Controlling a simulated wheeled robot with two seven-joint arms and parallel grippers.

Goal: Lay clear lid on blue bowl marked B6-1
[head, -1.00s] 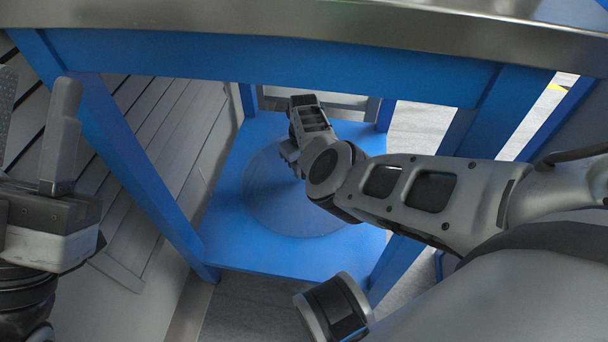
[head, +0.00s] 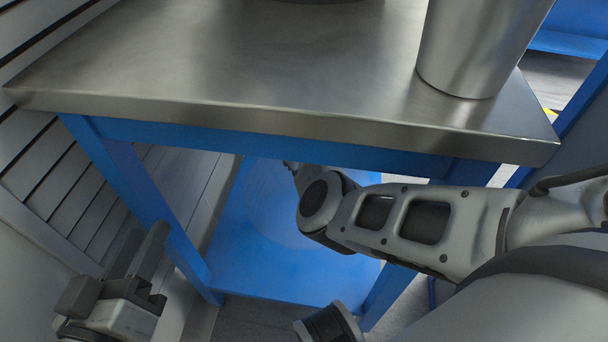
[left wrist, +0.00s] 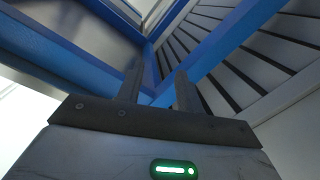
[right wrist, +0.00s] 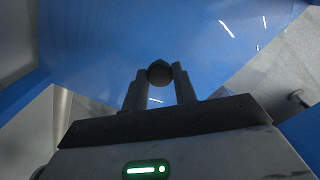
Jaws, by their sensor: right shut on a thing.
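The clear lid (head: 268,205) shows as a faint round disc over the blue lower shelf, partly hidden by the tabletop and my right arm. My right gripper (right wrist: 160,80) is shut on the lid's dark round knob (right wrist: 160,72) in the right wrist view. No blue bowl is in view.
A tall steel container (head: 480,45) stands at the tabletop's right. A dark round base is cut off at the top edge. Blue legs (head: 150,200) bound the shelf. The tabletop's left is clear.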

